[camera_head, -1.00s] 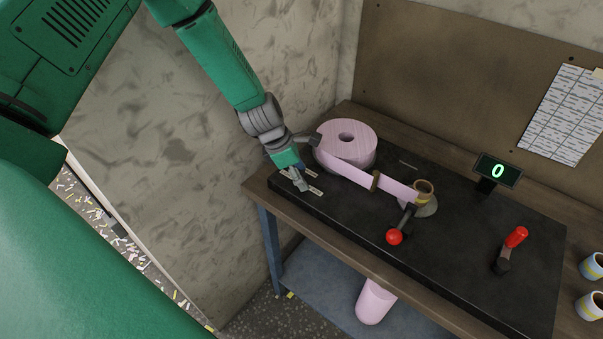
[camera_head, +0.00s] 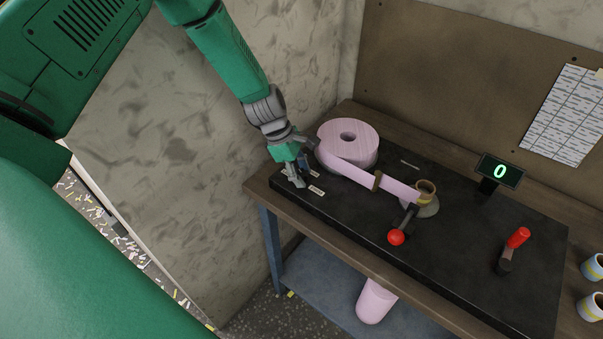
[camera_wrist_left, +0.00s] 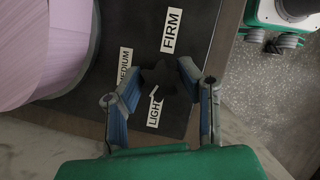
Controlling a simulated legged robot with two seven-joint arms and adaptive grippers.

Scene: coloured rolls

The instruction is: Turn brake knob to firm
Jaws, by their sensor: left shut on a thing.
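The brake knob (camera_wrist_left: 157,76) is a black star-shaped knob in the left wrist view, with a white mark on its side toward the LIGHT label. White labels stand around it: FIRM (camera_wrist_left: 171,31), MEDIUM (camera_wrist_left: 124,68) and LIGHT (camera_wrist_left: 154,111). My left gripper (camera_wrist_left: 158,85) is shut on the knob, one finger on each side. In the head view my left gripper (camera_head: 295,180) is at the left end of the black board (camera_head: 455,255), and it hides the knob. My right gripper is not in view.
A large pink roll (camera_head: 346,147) stands close to my left gripper, its strip running to a small core (camera_head: 425,191). A red ball lever (camera_head: 396,238), a red-handled crank (camera_head: 517,239) and a display reading 0 (camera_head: 499,171) are further right. The wall is close on the left.

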